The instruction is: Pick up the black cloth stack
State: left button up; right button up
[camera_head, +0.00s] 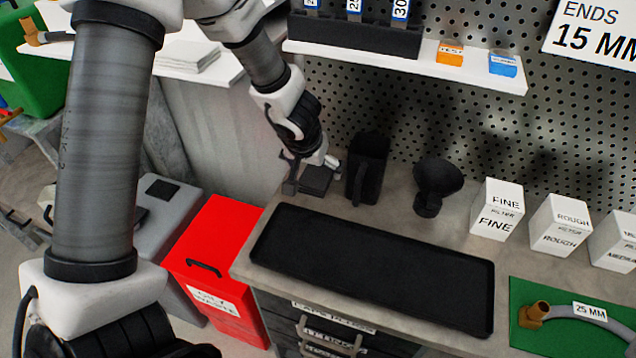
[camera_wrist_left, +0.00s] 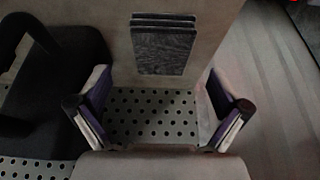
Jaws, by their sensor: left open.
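The black cloth stack (camera_head: 316,181) lies on the grey worktop near the back left corner. It is a small square pile of several dark layers. My left gripper (camera_head: 308,170) is directly at the stack in the head view, partly covering it. In the left wrist view the stack (camera_wrist_left: 163,48) lies flat beyond the fingers, roughly centred between them. My left gripper (camera_wrist_left: 160,98) is open and empty, with a finger on each side and a visible gap to the stack. My right gripper is in neither view.
A black jug (camera_head: 368,168) stands close to the right of the stack; its handle side shows in the left wrist view (camera_wrist_left: 60,75). A black funnel (camera_head: 437,180), a black tray (camera_head: 372,268) and white filter boxes (camera_head: 497,208) are on the worktop. A shelf (camera_head: 405,65) overhangs behind.

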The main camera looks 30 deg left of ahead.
aim_at(316, 176)
pick_arm(q)
jog(key=b+x, duration=0.2)
jog(key=x, duration=0.2)
jog(key=shift+a+f, duration=0.1)
jog(key=shift+w, duration=0.25)
jog(key=shift+s, duration=0.25)
jog(key=shift+w+f, duration=0.1)
jog(key=shift+f, duration=0.1)
jog(key=shift+c, duration=0.4)
jog(key=c, duration=1.1)
